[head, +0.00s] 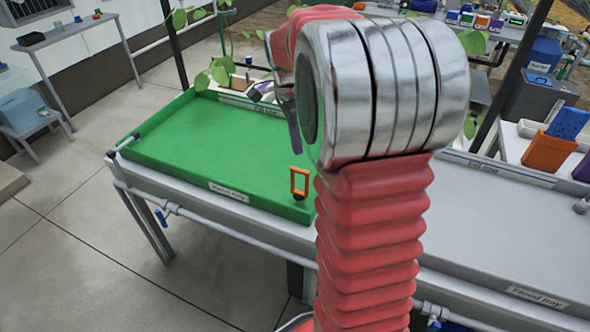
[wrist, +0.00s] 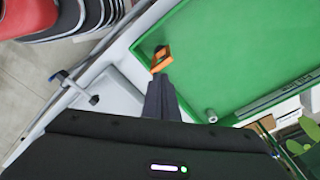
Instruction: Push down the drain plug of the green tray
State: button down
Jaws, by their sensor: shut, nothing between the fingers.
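The green tray (head: 210,145) is a shallow flood tray on a metal bench; it also fills the upper right of the wrist view (wrist: 240,60). Its drain plug has an upright orange loop handle (head: 300,181) at the tray's near right corner. The orange handle shows in the wrist view (wrist: 160,60) just beyond my fingertips. My gripper (wrist: 160,80) is shut and empty, its dark fingers pointing toward the handle. In the head view my gripper (head: 295,142) is above the tray, partly hidden by my arm. I cannot tell whether fingers and handle touch.
A grey flood tray (head: 500,230) lies right of the green one. A grey cylindrical fitting (wrist: 211,115) stands inside the green tray. Vines (head: 215,70) and a dark post (head: 175,45) are behind it. The floor (head: 60,230) at left is clear.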

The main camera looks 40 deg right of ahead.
aim_at(300, 170)
jog(key=shift+f, duration=0.1)
dwell(0.3)
jog(key=shift+s+d+f, duration=0.1)
jog(key=shift+d+f, duration=0.1)
jog(key=shift+f, duration=1.5)
jog(key=shift+d+f, duration=0.15)
jog(key=shift+f, duration=1.55)
